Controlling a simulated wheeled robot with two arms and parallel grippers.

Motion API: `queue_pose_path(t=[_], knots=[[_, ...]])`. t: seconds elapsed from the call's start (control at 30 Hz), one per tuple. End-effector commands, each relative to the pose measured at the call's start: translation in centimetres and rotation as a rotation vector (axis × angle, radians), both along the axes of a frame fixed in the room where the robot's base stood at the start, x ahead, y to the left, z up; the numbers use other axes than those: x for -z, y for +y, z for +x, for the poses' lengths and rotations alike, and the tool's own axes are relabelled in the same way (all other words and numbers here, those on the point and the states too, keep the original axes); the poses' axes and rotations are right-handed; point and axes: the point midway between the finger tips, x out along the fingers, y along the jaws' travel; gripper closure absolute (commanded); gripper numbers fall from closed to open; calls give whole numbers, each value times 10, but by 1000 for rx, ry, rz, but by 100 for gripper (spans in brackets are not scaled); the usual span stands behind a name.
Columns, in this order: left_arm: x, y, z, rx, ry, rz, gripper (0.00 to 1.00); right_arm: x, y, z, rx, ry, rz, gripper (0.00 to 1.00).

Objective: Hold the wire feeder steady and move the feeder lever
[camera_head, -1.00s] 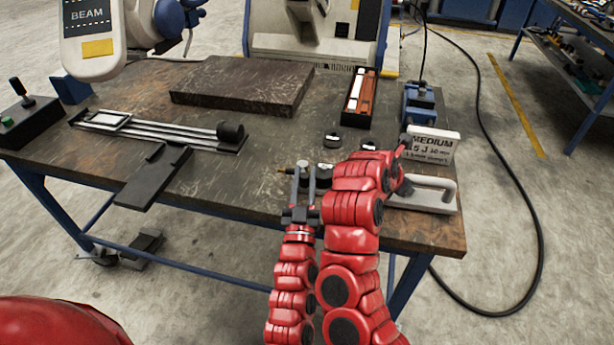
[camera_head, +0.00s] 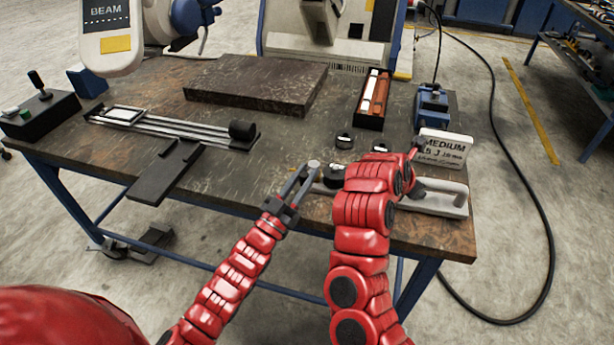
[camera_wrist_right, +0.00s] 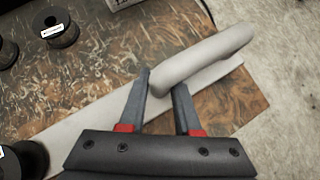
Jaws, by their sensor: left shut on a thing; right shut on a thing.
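The wire feeder is a pale grey flat base (camera_head: 432,207) with a looped handle (camera_head: 447,187) at the table's front right. Its base (camera_wrist_right: 92,122) and handle (camera_wrist_right: 225,58) also show in the right wrist view. My left gripper (camera_head: 305,172) leans up from the lower left. It is shut on a small round-topped grey post (camera_head: 314,164), which looks like the feeder lever. The exact part held is hard to tell. My right forearm hides the feeder's middle in the head view.
Several black spools (camera_head: 344,141) stand behind the feeder. A white MEDIUM sign (camera_head: 444,149) and a blue device (camera_head: 431,103) are at the right. A railed fixture (camera_head: 170,126), a dark slab (camera_head: 255,84) and a control box (camera_head: 40,114) lie left.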

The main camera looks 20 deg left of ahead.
Motion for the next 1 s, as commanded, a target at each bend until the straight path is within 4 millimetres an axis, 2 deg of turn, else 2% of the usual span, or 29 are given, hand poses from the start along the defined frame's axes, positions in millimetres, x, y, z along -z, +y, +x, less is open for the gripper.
queue_pose_path(t=[0.63, 0.67, 0.8, 1.0], knots=[[-2, 4, 1, 28, 0, 0, 100, -1, -2, 1, 4, -3, -2, 100], [-2, 4, 1, 28, 0, 0, 65, -1, -2, 1, 4, -3, -2, 100], [-2, 4, 1, 29, 0, 1, 40, -1, -2, 0, 3, -3, -2, 100], [-2, 4, 0, 30, 0, 1, 40, -1, -1, 0, 2, -3, -1, 100]])
